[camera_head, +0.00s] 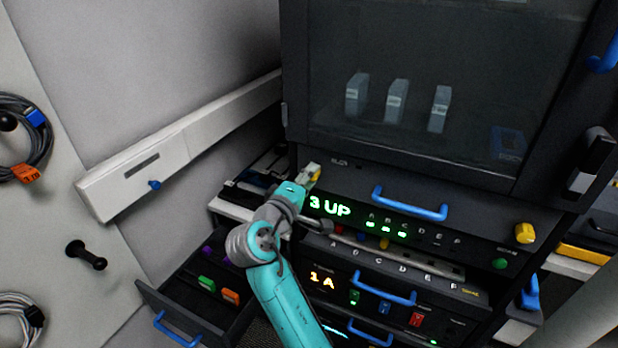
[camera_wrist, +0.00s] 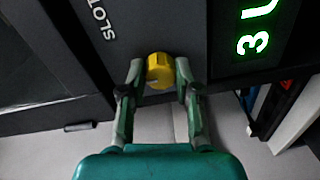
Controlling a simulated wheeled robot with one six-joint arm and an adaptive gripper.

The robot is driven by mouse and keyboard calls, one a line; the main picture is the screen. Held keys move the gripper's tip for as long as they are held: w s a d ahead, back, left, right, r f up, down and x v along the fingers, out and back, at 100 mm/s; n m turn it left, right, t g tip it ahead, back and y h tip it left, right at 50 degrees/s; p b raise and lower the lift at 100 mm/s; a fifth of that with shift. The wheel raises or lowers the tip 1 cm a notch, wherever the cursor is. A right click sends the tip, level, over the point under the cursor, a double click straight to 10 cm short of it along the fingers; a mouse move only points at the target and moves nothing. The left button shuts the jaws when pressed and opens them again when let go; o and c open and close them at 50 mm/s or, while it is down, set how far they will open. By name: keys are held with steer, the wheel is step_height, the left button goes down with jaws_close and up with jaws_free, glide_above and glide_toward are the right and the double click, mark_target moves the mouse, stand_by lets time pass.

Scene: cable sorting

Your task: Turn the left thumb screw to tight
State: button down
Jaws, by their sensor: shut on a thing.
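The left thumb screw is a yellow knob (camera_wrist: 159,66) on the dark front panel. In the wrist view it sits between the two fingers of my gripper (camera_wrist: 159,75), which is shut on it from both sides. In the head view my gripper (camera_head: 309,177) reaches the left end of the panel, and only a bit of the yellow knob (camera_head: 318,174) shows there. The right thumb screw (camera_head: 525,233) is a yellow knob at the panel's right end, apart from my gripper. I cannot tell how far the left screw is turned.
The panel's green display (camera_head: 330,206) reads "3 UP". A blue handle (camera_head: 409,204) sticks out of the panel between the screws. An open drawer (camera_head: 190,300) holds coloured connectors at lower left. Cables hang on the left wall.

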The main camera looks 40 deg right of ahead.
steer(key=c, duration=0.8)
jaws_free()
steer(key=v, duration=1.2)
